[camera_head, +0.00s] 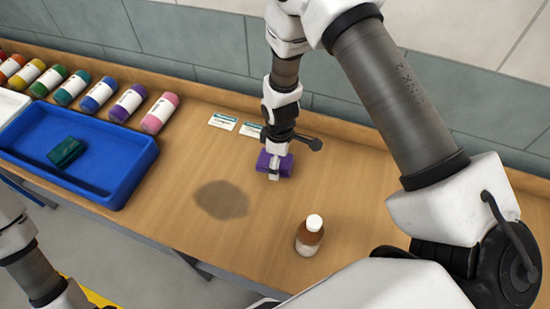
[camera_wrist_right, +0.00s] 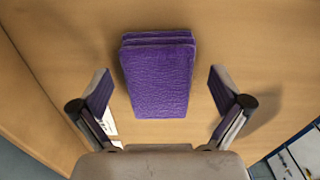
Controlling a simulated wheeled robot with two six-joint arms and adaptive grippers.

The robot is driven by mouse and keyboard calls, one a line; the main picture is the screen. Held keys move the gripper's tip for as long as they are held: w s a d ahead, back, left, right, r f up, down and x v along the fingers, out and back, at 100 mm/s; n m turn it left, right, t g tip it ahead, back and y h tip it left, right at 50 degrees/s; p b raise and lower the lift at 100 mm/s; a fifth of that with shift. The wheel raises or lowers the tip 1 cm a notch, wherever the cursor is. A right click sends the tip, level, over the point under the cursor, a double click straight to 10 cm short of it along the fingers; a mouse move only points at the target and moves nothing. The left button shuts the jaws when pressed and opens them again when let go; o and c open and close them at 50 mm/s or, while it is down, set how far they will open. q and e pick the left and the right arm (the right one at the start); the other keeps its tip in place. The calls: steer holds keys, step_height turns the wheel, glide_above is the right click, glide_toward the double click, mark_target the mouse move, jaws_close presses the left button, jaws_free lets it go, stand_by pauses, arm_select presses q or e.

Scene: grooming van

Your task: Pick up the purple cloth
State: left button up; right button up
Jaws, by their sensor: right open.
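The folded purple cloth (camera_head: 284,168) lies on the wooden counter in the head view. It also shows in the right wrist view (camera_wrist_right: 160,80), lying between and slightly beyond the fingertips. My right gripper (camera_head: 274,174) points down over the cloth and hides part of it. In the right wrist view my right gripper (camera_wrist_right: 160,90) is open, with a finger on each side of the cloth and a gap on both sides. My left arm shows at the lower left of the head view, but its gripper is out of the picture.
A blue tray (camera_head: 125,190) holding a dark green folded cloth (camera_head: 66,152) stands at left. Several coloured bottles (camera_head: 160,113) line the back. Small cards (camera_head: 222,122) lie behind my right gripper. A brown bottle (camera_head: 310,237) stands near the front. A dark stain (camera_head: 222,199) marks the counter.

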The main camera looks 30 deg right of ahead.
steer(key=shift+w+f, duration=0.15)
steer(key=c, duration=1.2)
